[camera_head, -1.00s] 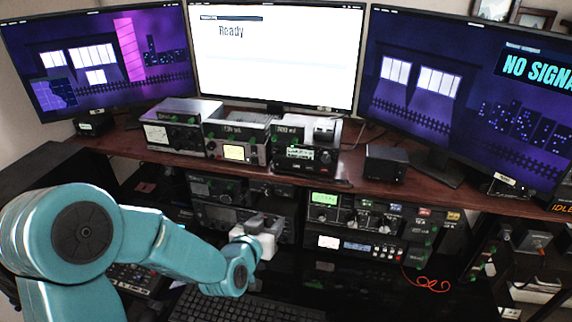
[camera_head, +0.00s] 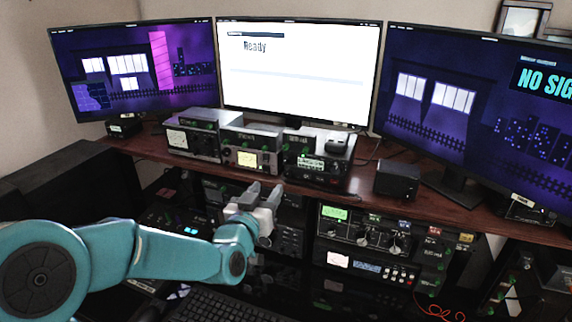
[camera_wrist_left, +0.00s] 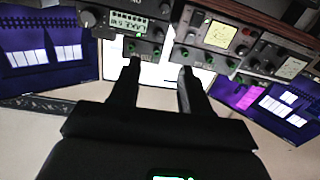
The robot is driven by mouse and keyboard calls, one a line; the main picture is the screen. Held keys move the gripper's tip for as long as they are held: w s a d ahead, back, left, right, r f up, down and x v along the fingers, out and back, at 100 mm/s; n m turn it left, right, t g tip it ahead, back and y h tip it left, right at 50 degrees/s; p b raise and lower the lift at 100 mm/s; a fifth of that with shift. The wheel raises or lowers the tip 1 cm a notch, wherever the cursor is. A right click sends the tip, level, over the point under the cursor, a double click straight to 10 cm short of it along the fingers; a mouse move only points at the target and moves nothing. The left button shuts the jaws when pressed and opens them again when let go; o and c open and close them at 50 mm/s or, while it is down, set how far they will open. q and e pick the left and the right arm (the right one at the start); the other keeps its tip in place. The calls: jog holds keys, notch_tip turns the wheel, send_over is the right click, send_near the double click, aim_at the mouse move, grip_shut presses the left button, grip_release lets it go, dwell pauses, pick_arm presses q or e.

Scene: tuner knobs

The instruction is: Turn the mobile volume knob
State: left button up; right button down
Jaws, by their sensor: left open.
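The black mobile-style radio (camera_head: 316,168) with a lit display sits at the right end of the row of radios on the wooden shelf. In the left wrist view, which looks upside down, this radio (camera_wrist_left: 127,22) is at the upper left, with a large dark knob (camera_wrist_left: 88,17) at its end. I cannot read which knob is the volume. My left gripper (camera_head: 265,189) is open and empty, below and left of this radio, in front of the lower rack and touching no knob. Its two dark fingers (camera_wrist_left: 159,70) point toward the radios in the left wrist view. My right gripper is not in view.
Two other radios, one with a yellow display (camera_head: 247,158), stand to the left on the wooden shelf (camera_head: 420,200). A small black box (camera_head: 397,179) stands to the right. Monitors rise behind. A keyboard (camera_head: 225,306) lies below my arm.

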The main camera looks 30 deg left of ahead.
aim_at(287, 160)
pick_arm(q)
jog(key=p+x, duration=0.4)
jog(key=x, duration=0.8)
jog(key=shift+w+p, duration=0.3)
jog(key=shift+w+r, duration=0.1)
jog(key=shift+w, duration=0.2)
jog(key=shift+w+a, duration=0.1)
jog(key=shift+a, duration=0.05)
grip_shut()
